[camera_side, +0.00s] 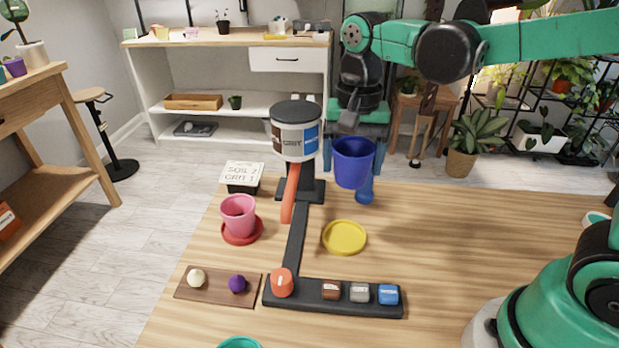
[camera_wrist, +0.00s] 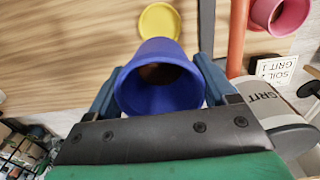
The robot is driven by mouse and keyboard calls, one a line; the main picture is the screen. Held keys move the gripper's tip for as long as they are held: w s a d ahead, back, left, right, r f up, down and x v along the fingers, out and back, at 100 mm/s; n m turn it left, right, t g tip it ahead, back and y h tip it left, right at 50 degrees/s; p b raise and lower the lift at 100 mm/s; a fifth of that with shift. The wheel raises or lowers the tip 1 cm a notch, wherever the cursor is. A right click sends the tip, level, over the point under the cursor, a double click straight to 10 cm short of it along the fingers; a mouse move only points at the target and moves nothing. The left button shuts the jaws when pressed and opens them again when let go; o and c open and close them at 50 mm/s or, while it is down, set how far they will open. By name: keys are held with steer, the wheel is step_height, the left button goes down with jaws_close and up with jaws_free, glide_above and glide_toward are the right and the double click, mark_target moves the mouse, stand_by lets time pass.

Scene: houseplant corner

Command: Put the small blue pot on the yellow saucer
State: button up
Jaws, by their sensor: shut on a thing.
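The small blue pot (camera_side: 353,165) is held in the air behind the yellow saucer, roughly upright in the side view. My gripper (camera_wrist: 160,88) is shut on the pot, with one blue finger on each side of it in the wrist view. The pot (camera_wrist: 162,97) shows its open mouth there. The yellow saucer (camera_side: 344,238) lies flat and empty on the wooden table, apart from the pot. It also shows beyond the pot in the wrist view (camera_wrist: 160,20), partly hidden by it.
A dispenser (camera_side: 296,140) with an orange spout (camera_side: 290,195) stands close left of the pot. Its black base (camera_side: 335,296) carries several buttons. A pink pot (camera_side: 238,213) sits on a red saucer (camera_side: 240,239). A brown board (camera_side: 216,287) lies front left. Table right of the yellow saucer is clear.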

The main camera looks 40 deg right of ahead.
mark_target(344, 238)
step_height(344, 238, down, 12)
steer(key=shift+f, duration=0.25)
stand_by(0.3)
steer(key=shift+f, duration=0.1)
steer(key=o, duration=1.1)
steer(key=shift+o, duration=0.2)
step_height(344, 238, up, 12)
steer(key=shift+r, duration=0.1)
steer(key=shift+s, duration=0.2)
steer(key=s+n+t, duration=0.1)
steer(key=n+t, duration=0.1)
steer(key=n, duration=0.1)
steer(key=s+d+n+t, duration=0.1)
steer(key=n+t, duration=0.1)
steer(key=n, duration=0.1)
steer(key=s+d+n+t, duration=0.1)
steer(key=n+t, duration=0.2)
steer(key=shift+s+d, duration=0.25)
steer(key=shift+s, duration=0.1)
